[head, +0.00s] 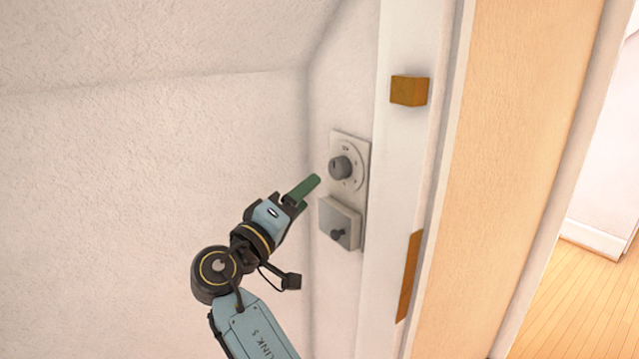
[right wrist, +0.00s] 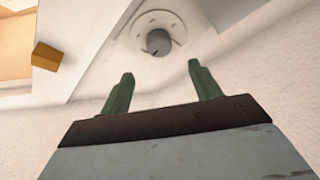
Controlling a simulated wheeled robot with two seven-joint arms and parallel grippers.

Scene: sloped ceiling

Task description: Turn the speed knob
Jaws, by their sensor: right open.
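The speed knob (head: 340,167) is a grey round knob on a pale dial with marks around it, set on a wall plate (head: 366,150). In the right wrist view the knob (right wrist: 159,42) shows beyond the fingertips, roughly between them. My right gripper (head: 312,183) is just left of and slightly below the knob in the head view, apart from it. Its two green fingers (right wrist: 157,78) are spread and empty. My left gripper is not in view.
Below the dial, a grey box (head: 338,215) with a small dark knob (head: 338,235) sticks out from the same plate. A white door frame (head: 407,40) with a wooden block (head: 409,90) stands to the right. The wall at left is bare.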

